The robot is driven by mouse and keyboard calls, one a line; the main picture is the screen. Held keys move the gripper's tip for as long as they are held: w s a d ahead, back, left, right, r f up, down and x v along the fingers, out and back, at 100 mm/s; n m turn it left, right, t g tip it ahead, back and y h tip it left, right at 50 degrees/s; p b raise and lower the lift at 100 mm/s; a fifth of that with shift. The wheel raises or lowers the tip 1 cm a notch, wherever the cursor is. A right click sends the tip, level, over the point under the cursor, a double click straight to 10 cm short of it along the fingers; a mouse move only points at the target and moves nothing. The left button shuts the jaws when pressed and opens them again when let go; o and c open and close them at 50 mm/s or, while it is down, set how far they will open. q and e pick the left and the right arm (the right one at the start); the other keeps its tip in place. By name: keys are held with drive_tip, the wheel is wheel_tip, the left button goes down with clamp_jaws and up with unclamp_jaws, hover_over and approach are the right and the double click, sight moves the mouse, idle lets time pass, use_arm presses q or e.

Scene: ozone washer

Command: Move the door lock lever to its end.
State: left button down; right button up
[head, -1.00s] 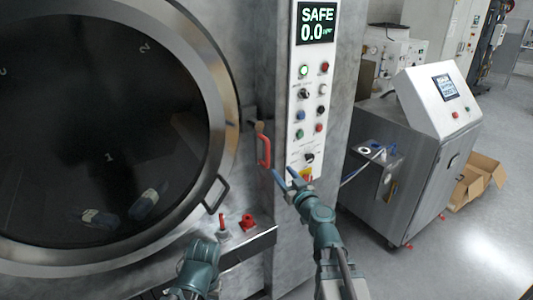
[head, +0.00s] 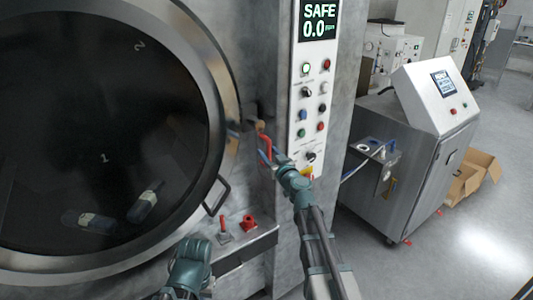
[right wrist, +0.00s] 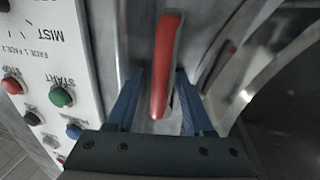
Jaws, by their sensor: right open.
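The red door lock lever (head: 265,148) hangs down on the grey panel between the round door and the control strip. My right gripper (head: 268,157) has come to it from below. In the right wrist view the lever (right wrist: 164,70) lies between the two blue fingers of my open right gripper (right wrist: 160,76), with a gap seen on either side. My left gripper (head: 190,262) is low in front of the door, below the ledge; its fingers do not show clearly.
The round door (head: 228,100) with a dark window and a loop handle (head: 217,195) is at left. A ledge holds a red-handled valve (head: 224,229) and a red knob (head: 249,222). The button panel (head: 313,105) is close at right. A steel cabinet (head: 415,165) stands farther right.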

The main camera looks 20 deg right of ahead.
clamp_jaws()
idle(1.4)
